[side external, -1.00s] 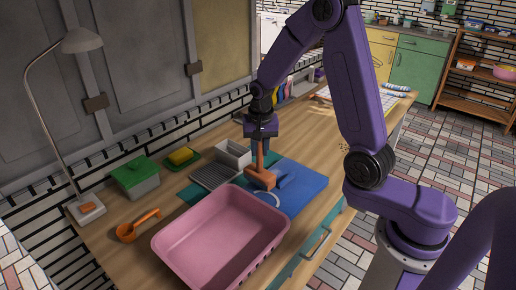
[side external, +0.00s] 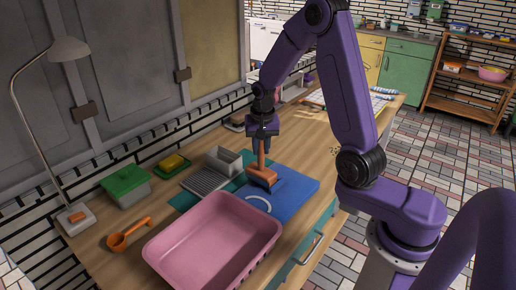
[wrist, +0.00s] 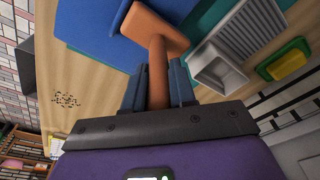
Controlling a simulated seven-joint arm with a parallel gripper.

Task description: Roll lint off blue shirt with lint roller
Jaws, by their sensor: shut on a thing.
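My gripper (side external: 261,142) is shut on the handle of an orange-brown lint roller (side external: 262,176), with the handle close to upright. The wrist view shows the handle (wrist: 157,72) between the two dark fingers. The roller's head rests on or just above a folded blue shirt (side external: 295,190) on the table; I cannot tell if it touches. The shirt also shows in the wrist view (wrist: 87,22). A white curved piece (side external: 258,203) lies at the shirt's near left edge. Lint is too small to make out.
A pink basin (side external: 213,240) stands just in front of the shirt. A grey tray (side external: 205,181), a yellow sponge on a green dish (side external: 173,163), a green-lidded box (side external: 126,184), an orange scoop (side external: 118,241) and a lamp (side external: 70,50) are to the left.

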